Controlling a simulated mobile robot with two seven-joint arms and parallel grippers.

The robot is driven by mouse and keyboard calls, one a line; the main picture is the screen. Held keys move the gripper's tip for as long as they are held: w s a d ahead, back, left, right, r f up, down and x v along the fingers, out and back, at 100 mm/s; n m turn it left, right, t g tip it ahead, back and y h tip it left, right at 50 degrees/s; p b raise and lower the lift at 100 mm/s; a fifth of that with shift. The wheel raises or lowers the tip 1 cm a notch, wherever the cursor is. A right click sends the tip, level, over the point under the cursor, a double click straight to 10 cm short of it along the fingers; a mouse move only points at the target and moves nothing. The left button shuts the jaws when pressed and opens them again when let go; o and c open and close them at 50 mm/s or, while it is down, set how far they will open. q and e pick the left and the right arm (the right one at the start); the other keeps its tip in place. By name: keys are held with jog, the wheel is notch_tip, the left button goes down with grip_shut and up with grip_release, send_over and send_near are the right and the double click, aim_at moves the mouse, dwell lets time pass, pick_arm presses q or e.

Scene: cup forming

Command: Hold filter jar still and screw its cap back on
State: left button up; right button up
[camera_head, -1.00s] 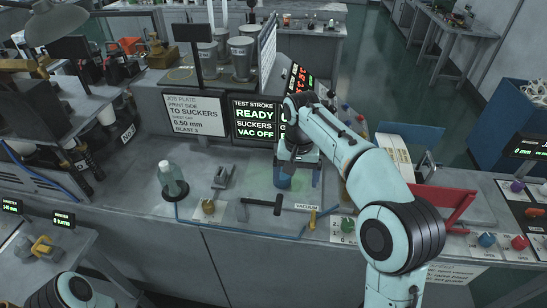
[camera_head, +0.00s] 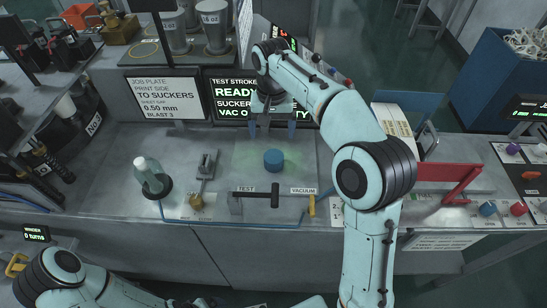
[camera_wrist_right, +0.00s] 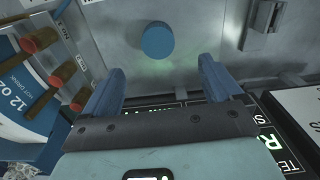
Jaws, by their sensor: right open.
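The filter jar (camera_head: 150,174) looks to be the pale, clear vessel standing upright in a dark ring on the bench at left. Its top looks light and narrow; I cannot tell its thread. A round blue piece (camera_head: 273,160), possibly the cap, sits on the bench right of the jar. It also shows in the right wrist view (camera_wrist_right: 157,40). My right gripper (camera_head: 272,127) is open and empty, behind the blue piece and apart from it. Its two blue fingers show in the right wrist view (camera_wrist_right: 163,68). My left arm shows at lower left, its gripper out of view.
A black-handled lever (camera_head: 262,190) lies along the bench front near a yellow handle (camera_head: 311,206). A small metal clamp (camera_head: 207,164) stands between jar and blue piece. A blue hose (camera_head: 240,224) runs along the front. Display panels (camera_head: 228,95) stand behind. A red bracket (camera_head: 452,180) is at right.

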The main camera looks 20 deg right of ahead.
aim_at(274, 156)
notch_tip(274, 156, down, 7)
jog(key=shift+s+f+b, duration=0.15)
jog(key=shift+b, duration=0.6)
jog(key=shift+f, duration=0.3)
pick_arm(q)
jog(key=shift+s+f, duration=1.1)
pick_arm(e)
jog(key=shift+w, duration=0.25)
jog(key=f, duration=0.5)
jog(key=shift+d+f+b, duration=0.15)
jog(key=shift+d+b, duration=0.15)
jog(key=shift+d, duration=0.05)
pick_arm(q)
jog(key=shift+s+f, duration=0.35)
jog(key=shift+s, duration=0.05)
pick_arm(e)
jog(key=c, duration=1.1)
